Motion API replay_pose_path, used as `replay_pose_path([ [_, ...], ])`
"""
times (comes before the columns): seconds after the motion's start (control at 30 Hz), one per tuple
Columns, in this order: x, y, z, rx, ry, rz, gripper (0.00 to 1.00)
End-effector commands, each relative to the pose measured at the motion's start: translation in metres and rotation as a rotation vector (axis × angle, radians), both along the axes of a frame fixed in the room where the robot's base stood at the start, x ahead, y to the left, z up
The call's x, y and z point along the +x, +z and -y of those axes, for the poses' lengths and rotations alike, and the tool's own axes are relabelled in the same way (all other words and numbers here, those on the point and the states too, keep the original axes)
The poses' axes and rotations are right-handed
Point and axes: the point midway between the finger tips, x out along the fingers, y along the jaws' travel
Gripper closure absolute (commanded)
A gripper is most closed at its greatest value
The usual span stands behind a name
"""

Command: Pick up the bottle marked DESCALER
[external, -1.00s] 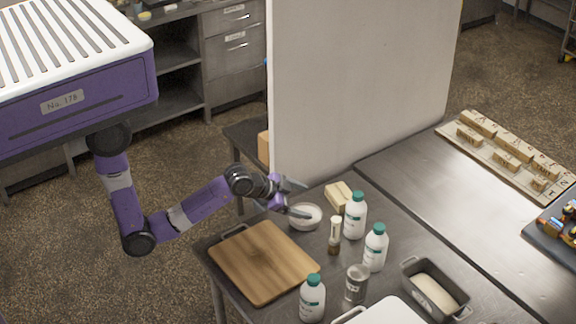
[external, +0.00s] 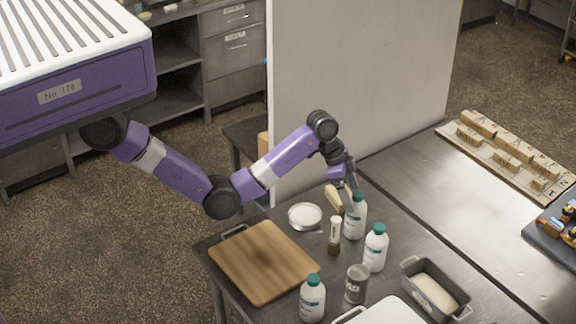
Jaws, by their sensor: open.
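Three white bottles with green caps stand upright on the steel table. One bottle (external: 355,222) is at the back, one bottle (external: 375,250) is to its right and nearer, and one bottle (external: 312,300) is at the front. Their labels are too small to read, so I cannot tell which is marked DESCALER. My gripper (external: 350,200) is open and points down at the cap of the back bottle. Its fingers overlap the bottle's top in the picture; I cannot tell whether they touch it.
A brush-like item (external: 335,232) stands close left of the back bottle, with a white bowl (external: 305,215) beyond. A metal tin (external: 357,284), a loaf pan (external: 410,278) and a wooden board (external: 262,262) are near. A tall pale panel (external: 360,80) rises behind.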

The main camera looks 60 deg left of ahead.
Motion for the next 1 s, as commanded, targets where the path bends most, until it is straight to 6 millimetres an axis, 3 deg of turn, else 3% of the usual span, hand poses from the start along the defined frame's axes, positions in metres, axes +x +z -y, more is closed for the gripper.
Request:
replay_pose_path([
  [0.5,0.012,-0.058,0.016,0.000,0.001,-0.001,0.16],
  [0.83,0.015,-0.066,0.017,0.001,0.001,0.002,0.16],
  [1.0,0.015,-0.065,0.017,0.001,0.001,0.002,0.49],
])
